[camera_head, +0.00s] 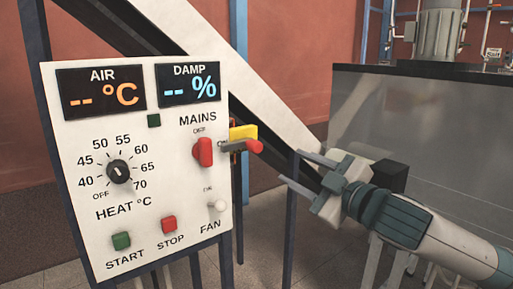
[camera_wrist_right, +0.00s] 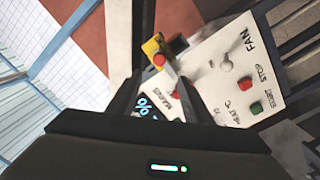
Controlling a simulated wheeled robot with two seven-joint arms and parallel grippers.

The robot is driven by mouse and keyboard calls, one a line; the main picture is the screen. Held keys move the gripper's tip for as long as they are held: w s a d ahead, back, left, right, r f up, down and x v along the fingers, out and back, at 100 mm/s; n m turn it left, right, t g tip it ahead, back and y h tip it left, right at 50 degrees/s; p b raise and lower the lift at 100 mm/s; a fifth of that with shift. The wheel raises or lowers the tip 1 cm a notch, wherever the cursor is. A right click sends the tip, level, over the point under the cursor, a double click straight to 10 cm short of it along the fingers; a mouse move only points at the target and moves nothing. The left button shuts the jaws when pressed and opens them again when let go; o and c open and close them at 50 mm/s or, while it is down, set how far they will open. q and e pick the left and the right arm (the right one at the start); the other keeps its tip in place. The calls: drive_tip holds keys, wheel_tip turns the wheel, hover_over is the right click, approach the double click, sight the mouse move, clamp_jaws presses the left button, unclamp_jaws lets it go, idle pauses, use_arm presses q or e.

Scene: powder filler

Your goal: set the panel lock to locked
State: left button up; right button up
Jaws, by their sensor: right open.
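A white control panel (camera_head: 180,240) stands at the left in the head view. At its right edge is a yellow plate (camera_head: 243,131) with a grey lever ending in a red knob (camera_head: 254,146); this looks like the panel lock, though no label on it is readable. In the right wrist view the yellow part (camera_wrist_right: 151,47) and red knob (camera_wrist_right: 159,60) lie ahead, between the lines of the fingers. My right gripper (camera_head: 296,168) is open and empty, to the right of the knob and apart from it. My left gripper is not in view.
The panel carries a red mains switch (camera_head: 204,152), a black heat dial (camera_head: 119,172), a green start button (camera_head: 121,241), a red stop button (camera_head: 169,223) and a fan toggle (camera_head: 217,206). A grey tank (camera_head: 410,120) stands behind my right arm. A slanted white beam (camera_head: 220,70) runs behind the panel.

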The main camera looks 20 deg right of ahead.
sight(259, 148)
drive_tip(key=p+x, duration=0.6)
drive_tip(key=x, duration=1)
drive_tip(key=shift+w, duration=0.15)
drive_tip(key=shift+w+a+f+p, duration=0.15)
drive_tip(key=shift+w+p, duration=0.15)
drive_tip(key=shift+w, duration=0.25)
clamp_jaws()
drive_tip(key=shift+s+a+r, duration=0.1)
drive_tip(key=shift+s+a, duration=0.15)
drive_tip(key=shift+a, duration=0.5)
drive_tip(key=shift+s+a+r, duration=0.15)
drive_tip(key=shift+s+a, duration=0.15)
drive_tip(key=shift+a, duration=0.5)
